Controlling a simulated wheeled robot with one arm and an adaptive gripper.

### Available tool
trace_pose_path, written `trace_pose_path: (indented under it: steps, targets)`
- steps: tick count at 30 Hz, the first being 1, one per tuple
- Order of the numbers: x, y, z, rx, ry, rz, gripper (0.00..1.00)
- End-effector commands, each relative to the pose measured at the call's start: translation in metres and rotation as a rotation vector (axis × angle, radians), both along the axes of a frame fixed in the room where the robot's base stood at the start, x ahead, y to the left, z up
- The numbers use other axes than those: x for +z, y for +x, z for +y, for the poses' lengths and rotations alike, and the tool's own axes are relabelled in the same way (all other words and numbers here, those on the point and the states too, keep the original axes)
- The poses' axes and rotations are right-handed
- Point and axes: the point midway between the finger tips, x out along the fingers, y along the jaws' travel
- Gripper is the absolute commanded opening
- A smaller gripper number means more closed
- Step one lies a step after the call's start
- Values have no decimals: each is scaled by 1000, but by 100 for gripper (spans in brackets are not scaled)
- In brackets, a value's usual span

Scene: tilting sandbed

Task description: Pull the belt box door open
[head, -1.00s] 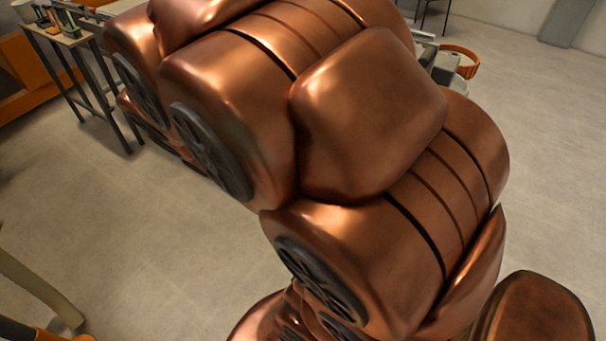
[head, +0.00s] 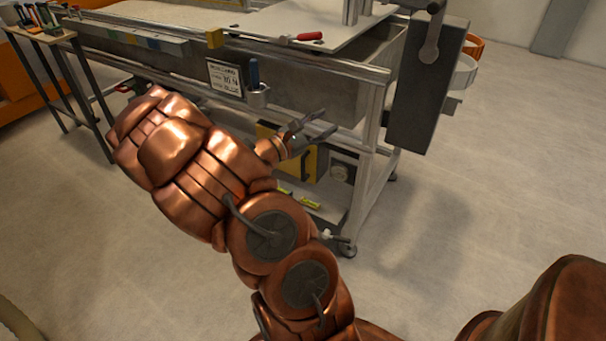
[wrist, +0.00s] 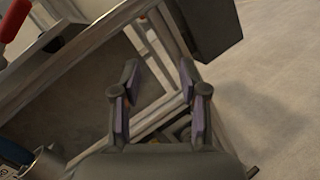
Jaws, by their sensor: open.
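My gripper (head: 329,121) is open and empty in front of the sandbed frame's right part, in the head view. In the wrist view its two fingers (wrist: 160,82) stand apart, with the frame's metal bars behind them. A yellow and dark box (head: 304,164) sits under the sandbed, partly hidden behind my gripper and arm. A tall dark grey box (head: 424,100) with a lever hangs at the right end of the frame; it also shows in the wrist view (wrist: 208,22). No label tells which is the belt box. My gripper touches neither box visibly.
The sandbed (head: 300,82) stands on a wheeled metal frame. A red-handled tool (head: 305,38) lies on its top board. A cup (head: 258,96) with a blue-handled tool hangs on its front. A small tool table (head: 40,36) stands left. The floor (head: 490,210) at right is clear.

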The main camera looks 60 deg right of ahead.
Motion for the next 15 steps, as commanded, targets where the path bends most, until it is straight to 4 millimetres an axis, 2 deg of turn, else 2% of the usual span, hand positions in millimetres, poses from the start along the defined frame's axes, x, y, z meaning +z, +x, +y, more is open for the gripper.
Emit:
trace_pose_path:
  steps: [1,5,6,12,15]
  targets:
    - [-31,11,-10,39,-1,57,43]
    - [-86,44,-31,155,4,184,43]
    - [-106,54,-37,192,10,224,43]
    - [-207,97,-52,374,64,387,43]
    - [-250,110,-53,446,97,442,43]
